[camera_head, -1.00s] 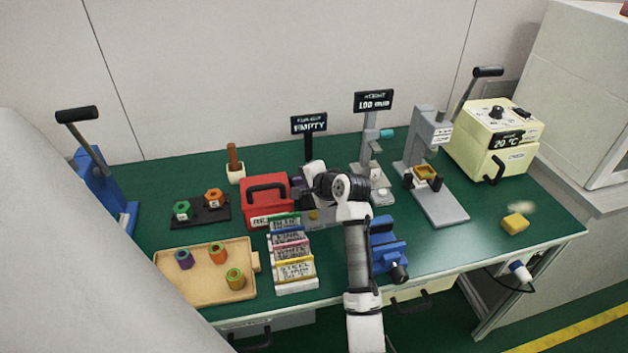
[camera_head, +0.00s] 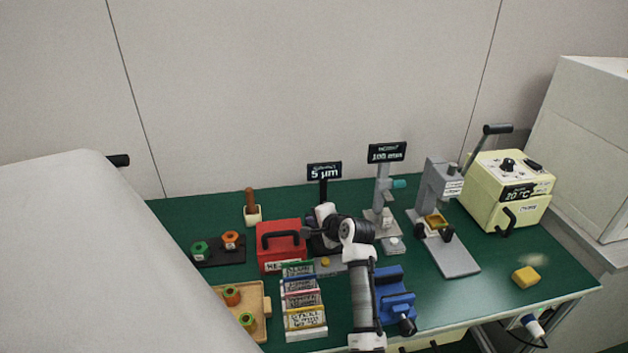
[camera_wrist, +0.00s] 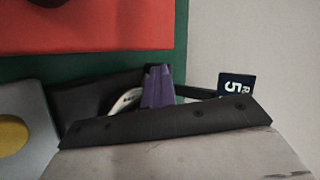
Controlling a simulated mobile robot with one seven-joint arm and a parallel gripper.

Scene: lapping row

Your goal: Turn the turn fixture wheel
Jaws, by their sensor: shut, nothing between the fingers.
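My gripper (camera_head: 308,232) is at the fixture behind the red box, with my arm covering much of it. In the wrist view its purple fingers (camera_wrist: 157,85) are together and empty. They are beside a dark fixture body (camera_wrist: 88,100) and a pale rounded part (camera_wrist: 126,101) with small markings. I cannot tell whether that part is the wheel, nor whether the fingers touch it. The fixture's grey base (camera_head: 328,270) carries a yellow button (camera_wrist: 13,134). The fixture's sign (camera_head: 324,172) reads 5 µm.
The red box (camera_head: 281,246) stands close to the left of my gripper. Labelled packs (camera_head: 304,318) and a blue fixture (camera_head: 394,291) lie in front. A grey height stand (camera_head: 383,190) and a grey press (camera_head: 455,258) are to the right.

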